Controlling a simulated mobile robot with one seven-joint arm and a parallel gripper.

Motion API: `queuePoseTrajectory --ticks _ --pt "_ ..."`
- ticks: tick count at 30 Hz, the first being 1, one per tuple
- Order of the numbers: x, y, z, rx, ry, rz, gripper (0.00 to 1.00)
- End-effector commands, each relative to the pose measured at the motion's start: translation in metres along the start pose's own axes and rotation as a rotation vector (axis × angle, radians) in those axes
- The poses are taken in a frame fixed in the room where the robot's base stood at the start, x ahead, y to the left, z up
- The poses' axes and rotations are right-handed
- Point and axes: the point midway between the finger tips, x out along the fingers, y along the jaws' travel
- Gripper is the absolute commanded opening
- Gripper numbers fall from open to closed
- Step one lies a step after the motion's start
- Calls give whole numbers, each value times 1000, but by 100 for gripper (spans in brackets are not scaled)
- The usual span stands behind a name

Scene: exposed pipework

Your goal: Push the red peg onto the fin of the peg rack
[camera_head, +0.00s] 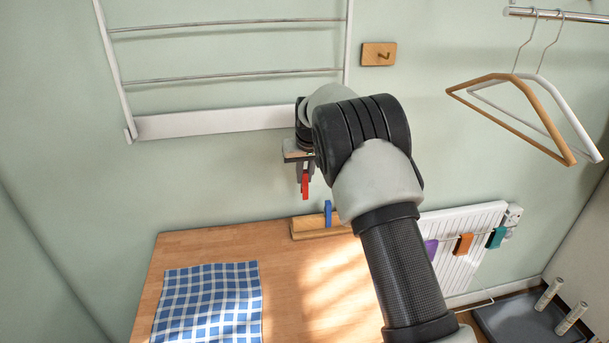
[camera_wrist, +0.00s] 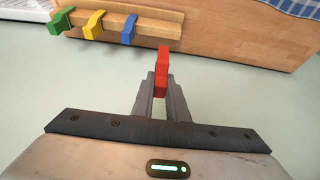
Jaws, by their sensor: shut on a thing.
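The red peg (camera_head: 305,185) is held in my gripper (camera_head: 304,172), above the wooden table and in front of the green wall. In the wrist view the red peg (camera_wrist: 162,70) sticks out past the fingertips of my gripper (camera_wrist: 161,92), which are shut on its near end. The peg rack (camera_head: 318,226) is a wooden block with a fin at the table's back edge, below the peg. In the wrist view the rack (camera_wrist: 190,27) carries a green peg (camera_wrist: 61,21), a yellow peg (camera_wrist: 94,25) and a blue peg (camera_wrist: 128,29). The red peg is apart from the rack.
A blue checked cloth (camera_head: 208,303) lies on the wooden table (camera_head: 300,280). A white drying frame (camera_head: 215,122) hangs on the wall above. A white radiator (camera_head: 462,222) with coloured clips stands at right. Hangers (camera_head: 520,85) hang at upper right.

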Motion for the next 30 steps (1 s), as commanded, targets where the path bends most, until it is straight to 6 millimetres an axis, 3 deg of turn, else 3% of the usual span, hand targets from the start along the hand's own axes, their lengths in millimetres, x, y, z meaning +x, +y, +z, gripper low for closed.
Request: queuePoseTrajectory --ticks 30 --pt "74 0 31 1 -1 0 0"
